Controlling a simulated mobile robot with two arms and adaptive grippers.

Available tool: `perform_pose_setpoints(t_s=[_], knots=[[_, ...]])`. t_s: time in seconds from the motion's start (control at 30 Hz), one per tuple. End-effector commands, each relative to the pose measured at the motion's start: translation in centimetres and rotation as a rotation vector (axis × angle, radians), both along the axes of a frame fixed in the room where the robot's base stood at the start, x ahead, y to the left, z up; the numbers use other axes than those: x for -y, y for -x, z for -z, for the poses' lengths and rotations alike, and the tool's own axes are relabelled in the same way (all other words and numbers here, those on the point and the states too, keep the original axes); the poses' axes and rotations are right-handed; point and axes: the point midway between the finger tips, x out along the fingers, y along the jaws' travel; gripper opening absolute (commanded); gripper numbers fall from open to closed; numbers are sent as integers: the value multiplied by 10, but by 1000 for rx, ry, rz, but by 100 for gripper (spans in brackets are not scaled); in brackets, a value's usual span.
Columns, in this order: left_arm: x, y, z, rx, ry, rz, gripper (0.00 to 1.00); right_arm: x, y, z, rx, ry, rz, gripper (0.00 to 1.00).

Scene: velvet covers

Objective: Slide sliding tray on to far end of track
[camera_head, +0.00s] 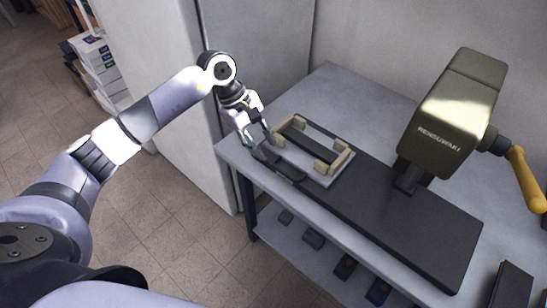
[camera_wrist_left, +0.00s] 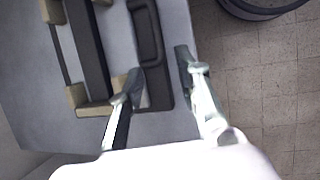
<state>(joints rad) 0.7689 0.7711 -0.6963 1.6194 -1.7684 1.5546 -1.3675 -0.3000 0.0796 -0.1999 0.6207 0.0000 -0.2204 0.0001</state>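The sliding tray (camera_head: 300,164) is a light grey plate with beige corner blocks and a dark bar between them. It sits at the left end of the long dark track (camera_head: 400,222). A dark handle-like piece (camera_head: 282,167) with a recess runs along the tray's near side; it also shows in the left wrist view (camera_wrist_left: 149,40). My left gripper (camera_head: 257,141) is open at this piece's left end. In the left wrist view the open fingers (camera_wrist_left: 158,72) lie on either side of the dark piece; contact is unclear. My right gripper is not in view.
A dark press-like machine (camera_head: 450,115) with an orange crank handle (camera_head: 524,180) stands over the track's middle. The grey table (camera_head: 340,85) has bare room behind the track. A lower shelf (camera_head: 300,240) holds several small items. A white cabinet (camera_head: 165,80) stands left.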

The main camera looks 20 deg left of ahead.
Motion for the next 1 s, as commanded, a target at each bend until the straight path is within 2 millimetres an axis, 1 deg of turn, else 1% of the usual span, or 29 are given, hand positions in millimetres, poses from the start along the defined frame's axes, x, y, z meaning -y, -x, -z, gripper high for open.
perform_pose_setpoints(t_s=[0.03, 0.2, 0.3, 0.4, 0.53, 0.77, 1.0], knots=[[6, 1, 9, -6, 2, 0, 32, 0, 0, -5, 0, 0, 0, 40], [19, 0, 39, -5, 2, 1, 32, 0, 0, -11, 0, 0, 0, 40], [24, -1, 51, -3, 2, -1, 32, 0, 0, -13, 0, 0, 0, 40], [28, -2, 59, -1, 2, 0, 32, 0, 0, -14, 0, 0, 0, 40], [30, -2, 64, -1, 1, -1, 32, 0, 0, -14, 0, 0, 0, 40], [30, -2, 65, 0, 1, 0, 32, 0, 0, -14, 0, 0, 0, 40], [30, -2, 64, 0, 1, 0, 16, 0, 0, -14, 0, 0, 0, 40]])
